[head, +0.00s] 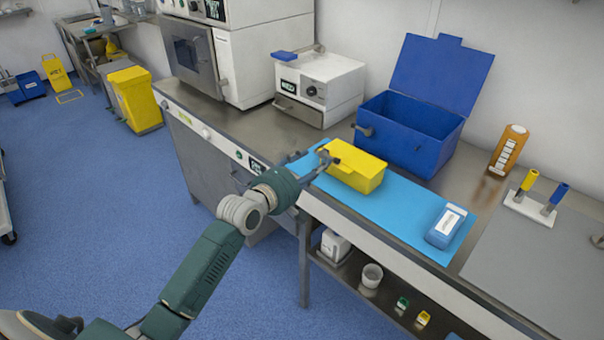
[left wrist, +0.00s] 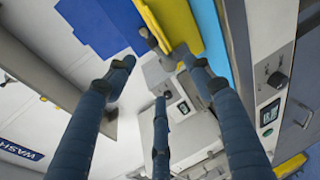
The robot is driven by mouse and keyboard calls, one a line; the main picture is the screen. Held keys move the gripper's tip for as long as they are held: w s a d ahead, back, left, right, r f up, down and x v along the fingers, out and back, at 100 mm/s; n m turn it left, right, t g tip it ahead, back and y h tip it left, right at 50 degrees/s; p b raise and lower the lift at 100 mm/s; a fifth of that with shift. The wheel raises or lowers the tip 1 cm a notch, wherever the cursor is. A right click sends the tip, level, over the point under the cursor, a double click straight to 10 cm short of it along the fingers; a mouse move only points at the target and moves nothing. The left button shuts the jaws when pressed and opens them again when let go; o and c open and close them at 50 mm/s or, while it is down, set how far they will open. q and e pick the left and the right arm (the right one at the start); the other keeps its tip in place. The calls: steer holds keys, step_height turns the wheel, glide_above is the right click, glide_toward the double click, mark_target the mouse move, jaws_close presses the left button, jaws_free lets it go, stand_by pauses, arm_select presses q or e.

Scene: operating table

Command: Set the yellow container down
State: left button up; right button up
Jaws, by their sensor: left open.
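The yellow container (head: 358,172) stands upright on the light blue mat (head: 408,208) on the metal counter. It also shows at the top of the left wrist view (left wrist: 178,22). My left gripper (head: 322,158) is at the container's left end, close beside it. In the left wrist view the fingers of my left gripper (left wrist: 160,66) are spread apart, with a small tab of the container near the gap between their tips. I cannot tell whether any finger touches it. My right gripper is not in view.
An open blue box (head: 405,135) stands behind the container. A blue-grey case (head: 446,226) lies on the mat to the right. An orange bottle (head: 508,150) and a white holder (head: 530,207) stand farther right. A white device (head: 320,85) is at the back left.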

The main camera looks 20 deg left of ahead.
arm_select(q)
steer(key=v, duration=0.5)
steer(key=s+a+f+m+g+y, duration=0.15)
steer(key=s+f, duration=0.25)
steer(key=f, duration=0.9)
steer(key=s+f+m+g, duration=0.3)
steer(key=s+f, duration=0.2)
steer(key=f, duration=0.7)
steer(key=s+f+m+g+y, duration=0.15)
steer(key=s+f, duration=0.25)
steer(key=f, duration=0.9)
steer(key=s+d+f+m+g, duration=0.2)
steer(key=s+f+m+g, duration=0.35)
steer(key=s+f, duration=1.2)
steer(key=s+d+f+m+g, duration=0.1)
steer(key=s+f+m, duration=0.2)
steer(key=s, duration=0.9)
steer(key=s+d+f+m+g, duration=0.2)
steer(key=s+f+m, duration=0.1)
steer(key=s, duration=1)
steer(key=shift+s+f+m, duration=0.25)
steer(key=shift+f+m, duration=0.1)
steer(key=shift+m, duration=0.1)
